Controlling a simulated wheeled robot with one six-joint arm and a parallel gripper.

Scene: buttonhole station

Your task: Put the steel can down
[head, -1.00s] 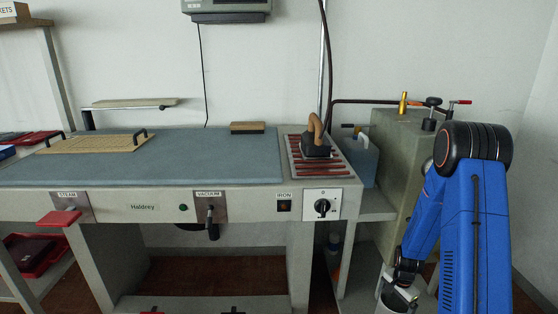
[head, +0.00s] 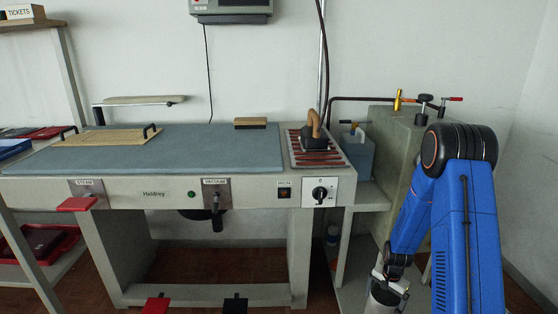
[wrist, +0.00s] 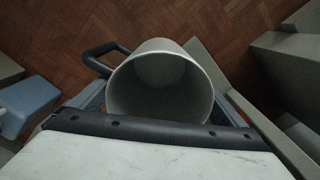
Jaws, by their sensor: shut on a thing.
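The steel can (wrist: 160,85) is a grey, open-topped cylinder with a black loop handle at its left in the wrist view. I look down into its empty-looking inside. My gripper (wrist: 162,108) is shut on it, with a blue-grey finger on each side of the wall. In the head view, my gripper (head: 392,283) is low at the right, and the can (head: 383,301) shows just below it, cut by the picture's bottom edge. What lies directly under the can is hidden.
A low stand with a shelf (head: 352,288) is left of the can, with a blue jug (head: 357,155) on its top. A grey-green boiler box (head: 395,140) stands behind my arm. The ironing table (head: 240,150) fills the left. Brown parquet floor (wrist: 150,20) shows past the can.

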